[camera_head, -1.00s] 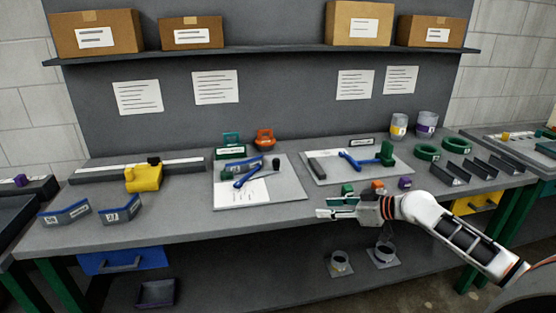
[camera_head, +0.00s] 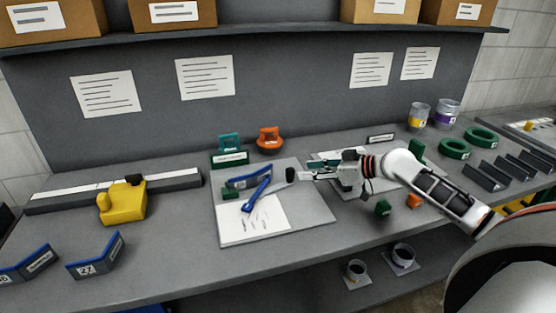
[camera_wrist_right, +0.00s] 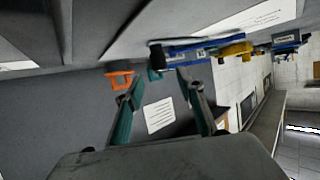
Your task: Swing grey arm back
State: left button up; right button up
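A labelled grey-and-blue angled piece (camera_head: 250,178) lies on the left plate (camera_head: 315,212), with a blue lever (camera_head: 256,194) in front of it. A dark upright knob (camera_head: 290,174) stands at its right end. I cannot clearly make out a grey arm between piece and knob. My right gripper (camera_head: 302,174) is just right of the knob, pointing left. In the right wrist view its teal fingers (camera_wrist_right: 156,84) are apart and empty, with the dark knob (camera_wrist_right: 156,57) beyond their tips. Touching cannot be told. My left gripper is out of view.
My right arm partly covers the right plate and its fixture. An orange clamp (camera_head: 269,139) and a teal one (camera_head: 229,143) stand behind the left plate. A yellow block (camera_head: 122,203) is at left. Small green (camera_head: 382,208) and orange blocks sit near the front edge.

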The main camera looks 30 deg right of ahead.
aim_at(292, 170)
jog(key=shift+w, duration=0.3)
jog(key=shift+w+a, duration=0.25)
jog(key=shift+w, duration=0.15)
jog(key=x, duration=0.4)
jog(key=shift+w+a+f+p, duration=0.2)
jog(key=shift+w+a+p, duration=0.05)
jog(key=shift+p, duration=0.05)
jog(key=shift+x, duration=0.85)
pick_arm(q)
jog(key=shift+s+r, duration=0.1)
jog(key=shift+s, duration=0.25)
pick_arm(e)
jog(key=shift+c, duration=0.5)
grip_shut()
